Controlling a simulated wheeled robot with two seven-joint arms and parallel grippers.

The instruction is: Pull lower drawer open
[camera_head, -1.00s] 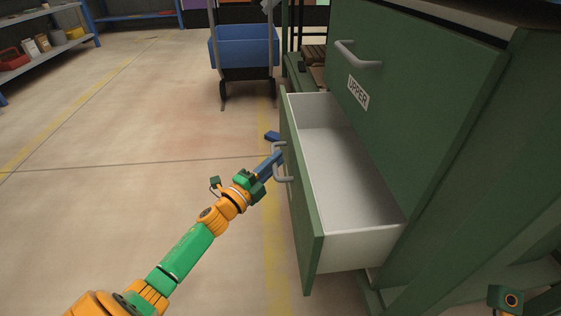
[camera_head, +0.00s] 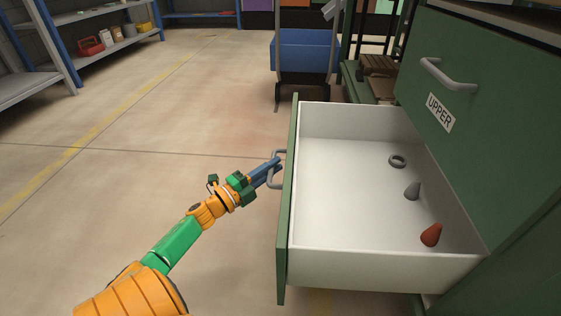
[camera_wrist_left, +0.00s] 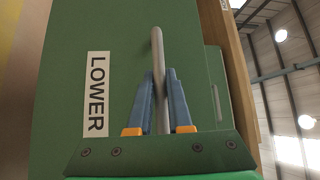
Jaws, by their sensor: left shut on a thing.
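The lower drawer (camera_head: 340,265) is pulled well out of the green cabinet, and its white inside shows in the head view. Its grey bar handle (camera_head: 275,170) is on the green front panel, facing left. My left gripper (camera_head: 277,162) is shut on this handle. In the left wrist view the blue fingers (camera_wrist_left: 159,90) stand on both sides of the handle (camera_wrist_left: 158,50), beside the LOWER label (camera_wrist_left: 96,94). My right gripper is not in view.
The closed upper drawer (camera_head: 480,120) with its UPPER label is above the open one. A blue cart (camera_head: 305,52) stands beyond the drawer. A shelf (camera_head: 110,45) is at the far left. The floor left of the drawer is clear.

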